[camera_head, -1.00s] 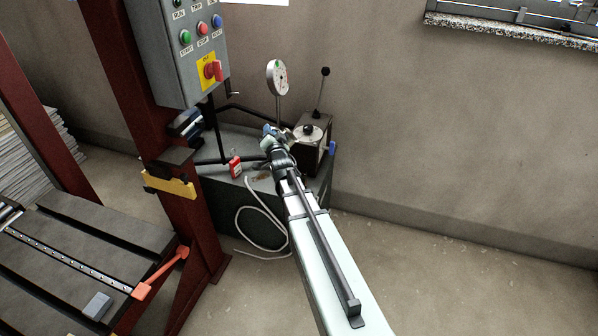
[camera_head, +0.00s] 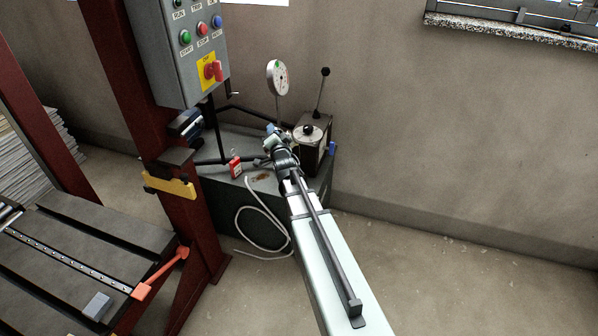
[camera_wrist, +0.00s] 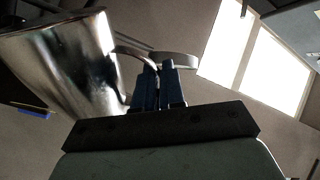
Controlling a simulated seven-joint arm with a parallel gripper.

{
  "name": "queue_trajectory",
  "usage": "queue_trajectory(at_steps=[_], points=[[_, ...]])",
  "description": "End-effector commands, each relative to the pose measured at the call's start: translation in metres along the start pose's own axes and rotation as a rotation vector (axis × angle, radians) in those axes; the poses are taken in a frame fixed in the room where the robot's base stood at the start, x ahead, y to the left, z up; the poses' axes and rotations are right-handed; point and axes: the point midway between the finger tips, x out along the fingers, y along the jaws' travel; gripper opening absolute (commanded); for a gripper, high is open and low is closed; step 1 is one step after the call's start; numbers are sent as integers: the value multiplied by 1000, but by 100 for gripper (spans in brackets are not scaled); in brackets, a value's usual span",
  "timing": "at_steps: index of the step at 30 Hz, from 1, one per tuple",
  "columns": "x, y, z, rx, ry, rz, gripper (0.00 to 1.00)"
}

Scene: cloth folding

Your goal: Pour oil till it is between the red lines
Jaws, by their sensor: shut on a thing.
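My gripper (camera_wrist: 157,86), with blue fingers, is shut on the curved handle of a shiny metal vessel, likely a jug (camera_wrist: 62,62), in the wrist view. The vessel looks tilted, with its wide end at the upper left. In the head view my gripper (camera_head: 272,140) is above the green-grey cabinet, just left of a black box (camera_head: 313,142) with a round top plate, a dark cap and a lever. I cannot make out the jug clearly there. No oil and no red lines can be made out in either view.
A dial gauge (camera_head: 278,77) stands behind my gripper. A control box (camera_head: 180,50) on a red steel post (camera_head: 190,215) stands at the left. A red padlock (camera_head: 235,167) and a white cable (camera_head: 262,228) are by the cabinet (camera_head: 215,185). The floor at the right is clear.

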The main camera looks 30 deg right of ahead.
Motion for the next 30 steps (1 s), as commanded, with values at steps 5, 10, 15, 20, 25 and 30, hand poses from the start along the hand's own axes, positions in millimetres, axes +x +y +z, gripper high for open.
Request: queue_trajectory(at_steps=[5,10,15,20,25,30], points=[[0,1,-2,26,3,-2,0],[0,0,0,35,2,-2,0],[-1,-2,1,42,3,-2,0],[-1,-3,3,47,3,-2,0],[-2,-6,6,53,3,-2,0],[-2,-6,7,58,4,-2,0]])
